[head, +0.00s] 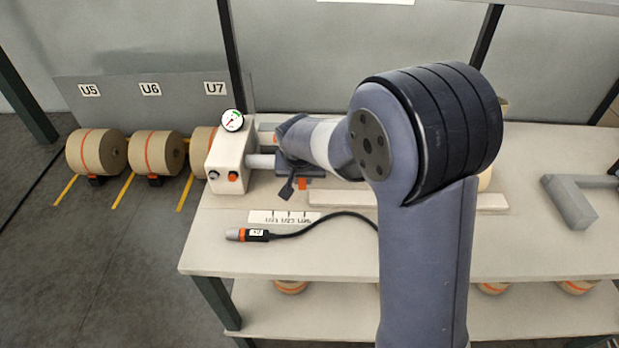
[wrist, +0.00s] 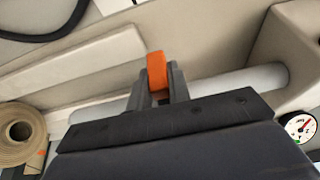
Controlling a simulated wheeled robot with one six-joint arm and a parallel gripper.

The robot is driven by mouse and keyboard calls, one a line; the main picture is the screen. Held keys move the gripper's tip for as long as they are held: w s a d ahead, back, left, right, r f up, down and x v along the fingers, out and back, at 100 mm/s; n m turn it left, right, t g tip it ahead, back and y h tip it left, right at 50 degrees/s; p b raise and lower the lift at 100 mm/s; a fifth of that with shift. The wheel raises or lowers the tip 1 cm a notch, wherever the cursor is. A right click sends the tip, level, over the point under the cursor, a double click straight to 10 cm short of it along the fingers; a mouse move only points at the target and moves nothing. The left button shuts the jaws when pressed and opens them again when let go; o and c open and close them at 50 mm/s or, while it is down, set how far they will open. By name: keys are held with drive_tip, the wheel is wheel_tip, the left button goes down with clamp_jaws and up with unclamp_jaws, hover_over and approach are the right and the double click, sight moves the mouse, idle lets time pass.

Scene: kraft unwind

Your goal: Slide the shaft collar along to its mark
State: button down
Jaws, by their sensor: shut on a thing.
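The shaft (head: 261,161) is a light grey bar running out of the white housing. In the wrist view the shaft (wrist: 245,81) crosses behind my fingers. My gripper (wrist: 159,88) is shut on an orange part (wrist: 156,68), which I take to be the shaft collar's tab. The collar's ring is hidden behind the fingers and palm. In the head view my gripper (head: 290,172) is at the shaft, right of the housing, and a bit of orange (head: 303,183) shows below it. I cannot make out the collar's mark.
The white housing (head: 231,160) carries a dial gauge (head: 232,120) and knobs. A black cable with an orange-banded plug (head: 248,235) and a tick-marked strip (head: 283,217) lie on the bench (head: 300,258). A grey bracket (head: 572,203) stands at right. Kraft rolls (head: 97,152) are at left.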

drive_tip(key=a+b, duration=0.1)
drive_tip(key=a, duration=0.6)
drive_tip(key=shift+w+a, duration=0.15)
drive_tip(key=shift+a, duration=0.05)
drive_tip(key=c, duration=1.3)
unclamp_jaws()
drive_tip(key=v, duration=1.1)
drive_tip(key=shift+b, duration=0.3)
drive_tip(key=shift+f, duration=0.15)
